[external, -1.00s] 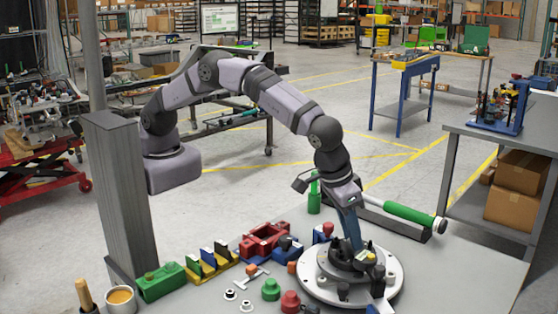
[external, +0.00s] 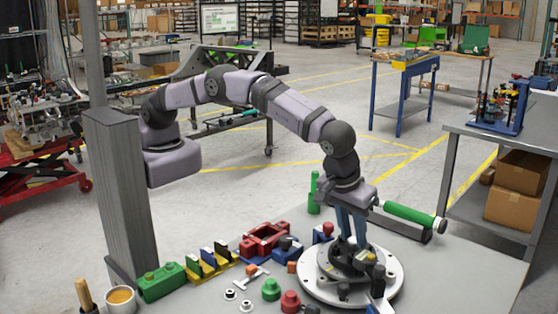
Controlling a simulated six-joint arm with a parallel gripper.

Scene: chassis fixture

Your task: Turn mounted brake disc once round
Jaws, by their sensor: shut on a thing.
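The mounted brake disc (external: 338,272) looks like the dark round part in the middle of a pale round plate (external: 389,288) at the front right of the bench. A small yellow mark shows on its right side. My gripper (external: 352,246) points down into the dark part from above, its two blue-grey fingers side by side. It is shut on the disc's raised part. The exact place of contact is hidden among the dark parts.
Red (external: 290,302) and green (external: 271,289) knobs, washers and coloured blocks crowd the plate's left. The bench right of the plate is clear.

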